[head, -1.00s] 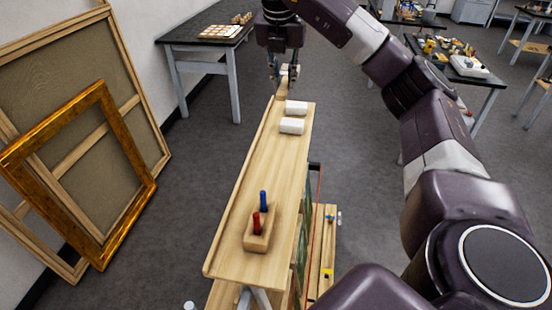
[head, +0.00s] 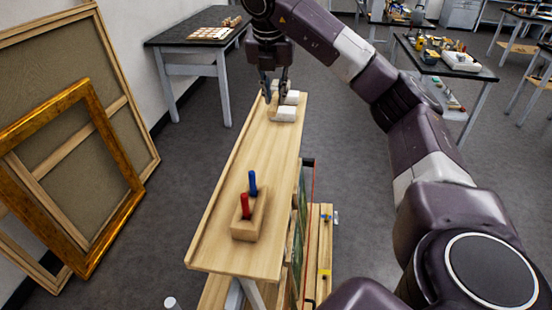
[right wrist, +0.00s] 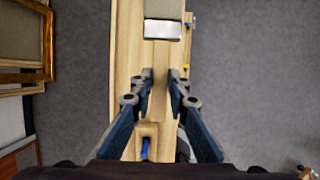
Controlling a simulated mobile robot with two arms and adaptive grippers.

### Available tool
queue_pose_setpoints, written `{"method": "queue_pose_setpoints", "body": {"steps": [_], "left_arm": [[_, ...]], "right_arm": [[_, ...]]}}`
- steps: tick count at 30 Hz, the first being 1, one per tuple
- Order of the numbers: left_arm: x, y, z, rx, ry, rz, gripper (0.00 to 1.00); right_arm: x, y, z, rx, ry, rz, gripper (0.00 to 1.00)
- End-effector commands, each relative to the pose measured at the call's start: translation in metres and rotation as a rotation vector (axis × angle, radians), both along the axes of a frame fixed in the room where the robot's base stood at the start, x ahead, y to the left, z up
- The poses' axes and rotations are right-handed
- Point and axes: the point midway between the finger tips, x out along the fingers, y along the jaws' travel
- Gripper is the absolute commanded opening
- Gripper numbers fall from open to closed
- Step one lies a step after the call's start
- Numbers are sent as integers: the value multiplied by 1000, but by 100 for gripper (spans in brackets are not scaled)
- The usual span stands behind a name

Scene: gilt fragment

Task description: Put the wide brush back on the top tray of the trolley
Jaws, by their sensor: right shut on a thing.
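The wide brush has a pale wooden handle (right wrist: 160,57), a bright metal band (right wrist: 162,30) and a grey-beige bristle end at the top edge of the right wrist view. My right gripper (right wrist: 160,84) is shut on the handle, with the bristles pointing away from me. In the head view the right gripper (head: 274,92) is over the far end of the trolley's wooden top tray (head: 260,150), beside the white blocks. The brush is mostly hidden there by the fingers. I cannot tell whether it touches the tray. My left gripper is not in view.
A wooden holder (head: 246,224) with a red and a blue handle stands on the tray's near part. The tray's middle is clear. Frames (head: 95,190) lean at left; a dark table (head: 190,35) stands behind.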

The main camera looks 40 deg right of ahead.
Motion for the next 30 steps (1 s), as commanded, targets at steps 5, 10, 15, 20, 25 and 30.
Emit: {"method": "queue_pose_setpoints", "body": {"steps": [5,10,15,20,25,30], "left_arm": [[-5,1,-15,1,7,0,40],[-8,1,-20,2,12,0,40],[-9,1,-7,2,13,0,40],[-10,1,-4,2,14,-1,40],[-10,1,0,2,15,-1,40],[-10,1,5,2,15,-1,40]], "right_arm": [[-1,1,-45,1,8,2,0],[-1,0,-81,0,8,1,0],[-2,-1,-119,-2,7,0,0],[-1,0,-142,-1,3,0,0],[-1,0,-158,-1,4,-1,0],[-1,0,-180,-1,3,0,0]]}}
